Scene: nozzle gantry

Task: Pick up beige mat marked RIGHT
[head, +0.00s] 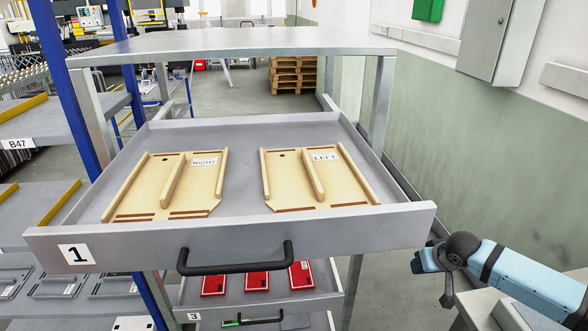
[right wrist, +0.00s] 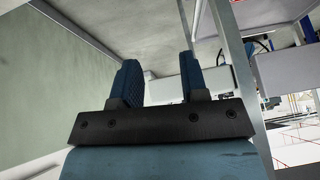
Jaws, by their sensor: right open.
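The beige mat marked RIGHT (head: 198,190) lies flat in the left half of the open grey drawer labelled 1 (head: 340,224). It has raised rails along its length and a white label near its far edge. A similar beige mat marked LEFT (head: 286,178) lies to its right, apart from it. My right arm is at the lower right in the head view, outside the drawer and away from both mats. My right gripper (right wrist: 160,84) is open and empty in the right wrist view, with its two blue fingers apart. My left gripper is not in view.
The drawer has a black front handle (head: 236,262). A grey tabletop (head: 240,46) stands above and behind it. A lower drawer labelled 3 (head: 318,300) holds red items. A blue post and shelves stand left, a wall right. Clear space shows above the mats.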

